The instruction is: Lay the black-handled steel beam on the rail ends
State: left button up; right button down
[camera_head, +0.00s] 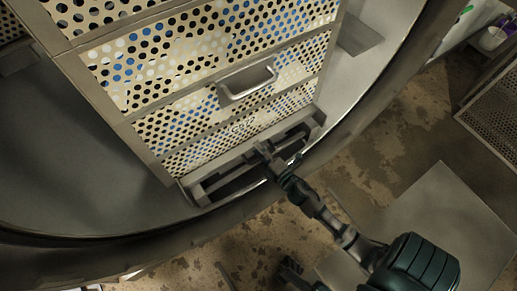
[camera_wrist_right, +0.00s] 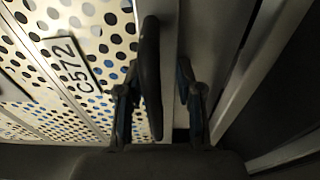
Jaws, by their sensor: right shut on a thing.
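The steel beam (camera_head: 228,167) lies crosswise along the foot of the perforated basket stack, near the rail ends (camera_head: 200,195) at the autoclave's mouth. Its black handle (camera_wrist_right: 150,65) stands upright in the right wrist view, with the grey beam face (camera_wrist_right: 205,40) beside it. My right gripper (camera_head: 277,160) is at the beam's middle, and its fingers (camera_wrist_right: 160,110) are shut on the black handle. I cannot tell whether the beam touches both rail ends. My left gripper is not clearly in view.
The perforated basket stack (camera_head: 200,60) with a grey pull handle (camera_head: 247,82) stands right behind the beam. The stained floor (camera_head: 410,120) is open to the right. A plate marked C572 (camera_wrist_right: 72,68) shows on the basket.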

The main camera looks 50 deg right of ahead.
dwell(0.3)
jog(key=shift+w+r, duration=0.1)
jog(key=c, duration=0.7)
grip_release()
jog(key=shift+f, duration=0.3)
jog(key=shift+s+a, duration=0.1)
jog(key=shift+s, duration=0.4)
jog(key=s, duration=0.3)
jog(key=s+a, duration=0.1)
jog(key=s, duration=0.7)
jog(key=shift+a+r, duration=0.1)
jog(key=shift+a, duration=0.15)
